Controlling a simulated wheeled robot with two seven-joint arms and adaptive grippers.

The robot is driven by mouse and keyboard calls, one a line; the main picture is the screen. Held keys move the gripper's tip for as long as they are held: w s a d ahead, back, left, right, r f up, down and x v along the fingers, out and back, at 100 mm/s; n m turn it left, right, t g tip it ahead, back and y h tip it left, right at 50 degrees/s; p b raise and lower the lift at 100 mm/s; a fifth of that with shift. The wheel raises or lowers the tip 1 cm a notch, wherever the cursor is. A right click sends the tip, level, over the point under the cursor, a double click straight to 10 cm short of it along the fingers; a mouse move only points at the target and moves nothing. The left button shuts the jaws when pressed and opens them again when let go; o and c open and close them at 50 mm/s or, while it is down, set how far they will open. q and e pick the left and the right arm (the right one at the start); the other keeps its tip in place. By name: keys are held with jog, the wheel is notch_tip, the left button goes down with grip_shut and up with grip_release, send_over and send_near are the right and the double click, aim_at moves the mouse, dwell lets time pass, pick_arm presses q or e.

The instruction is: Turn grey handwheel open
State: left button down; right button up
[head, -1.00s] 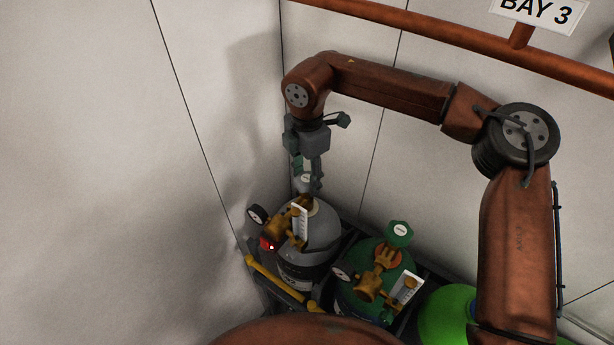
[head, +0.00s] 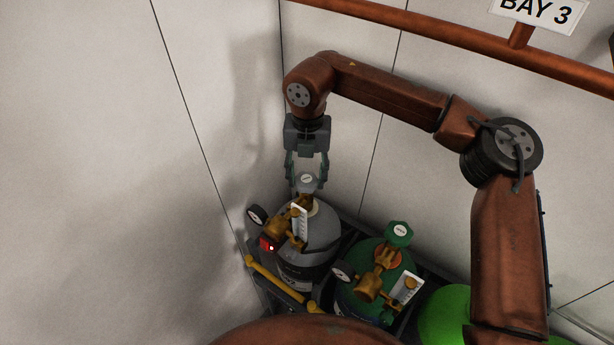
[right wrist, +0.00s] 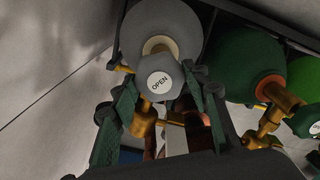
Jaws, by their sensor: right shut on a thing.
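The grey handwheel (head: 307,180) sits on top of the grey cylinder (head: 322,232) at the back left. In the right wrist view the handwheel (right wrist: 158,84) shows a white cap reading "OPEN". My right gripper (head: 307,178) points down over it, its two fingers shut on the wheel's rim from opposite sides. In the right wrist view the gripper's fingertips (right wrist: 159,80) lie on either side of the wheel. My left gripper is not in view.
A green cylinder (head: 375,295) with a green handwheel (head: 399,234) and brass regulator stands to the right. The grey cylinder's regulator (head: 280,228) has a gauge and a red part. Walls stand close behind and left. A yellow bar (head: 276,279) runs in front.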

aim_at(307, 179)
jog(key=n, duration=0.6)
jog(key=shift+p, duration=0.3)
jog(key=n, duration=0.6)
jog(key=shift+p, duration=0.3)
jog(key=o, duration=1.2)
jog(key=shift+c, duration=0.2)
notch_tip(307, 179, up, 8)
jog(key=shift+f, duration=0.25)
jog(key=shift+f, duration=0.1)
